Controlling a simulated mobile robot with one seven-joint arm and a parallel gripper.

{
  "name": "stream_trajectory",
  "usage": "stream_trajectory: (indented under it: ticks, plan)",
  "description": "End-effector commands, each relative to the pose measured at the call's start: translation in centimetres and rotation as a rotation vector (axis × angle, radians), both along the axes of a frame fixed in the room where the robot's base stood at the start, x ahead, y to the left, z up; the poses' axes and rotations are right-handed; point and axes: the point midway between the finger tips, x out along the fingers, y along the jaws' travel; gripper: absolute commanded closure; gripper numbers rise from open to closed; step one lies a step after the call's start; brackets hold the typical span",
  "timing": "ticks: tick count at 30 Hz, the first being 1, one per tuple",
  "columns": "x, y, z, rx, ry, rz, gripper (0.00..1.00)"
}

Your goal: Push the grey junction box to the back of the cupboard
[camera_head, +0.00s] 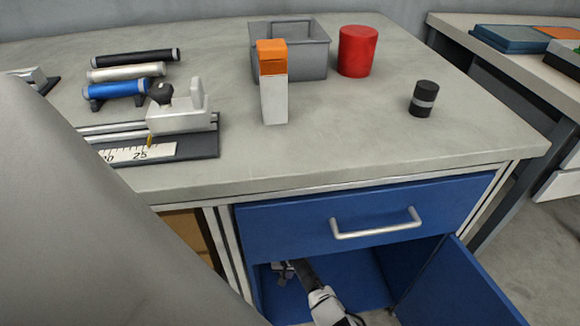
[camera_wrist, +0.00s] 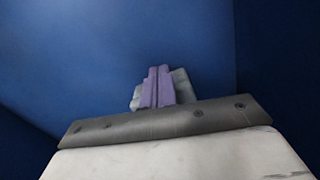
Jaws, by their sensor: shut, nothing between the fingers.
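The blue cupboard (camera_head: 365,278) stands open under the drawer, and my arm reaches into it. In the wrist view my gripper (camera_wrist: 158,72) has its purple fingers shut together with nothing between them. A small grey thing, apparently the junction box (camera_wrist: 183,86), shows on both sides of the fingers, mostly hidden behind them. I cannot tell whether the fingertips touch it. In the head view a small grey shape (camera_head: 281,270) shows at the arm's end inside the cupboard; I cannot tell box from gripper there.
The cupboard door (camera_head: 465,290) is swung open at the right. The blue drawer (camera_head: 370,218) with its metal handle (camera_head: 376,228) is closed above. On the worktop are a grey caddy (camera_head: 305,62), a red cylinder (camera_head: 357,51) and an orange-topped box (camera_head: 273,95).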

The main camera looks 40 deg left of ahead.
Motion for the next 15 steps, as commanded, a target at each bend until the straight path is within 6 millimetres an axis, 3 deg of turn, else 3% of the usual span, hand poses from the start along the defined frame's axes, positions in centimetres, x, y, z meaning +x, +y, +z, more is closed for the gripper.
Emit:
stream_trajectory:
  ticks: [15]
  plan:
    - [0.37, 0.33, -0.20, 0.000, -0.001, 0.000, 1.00]
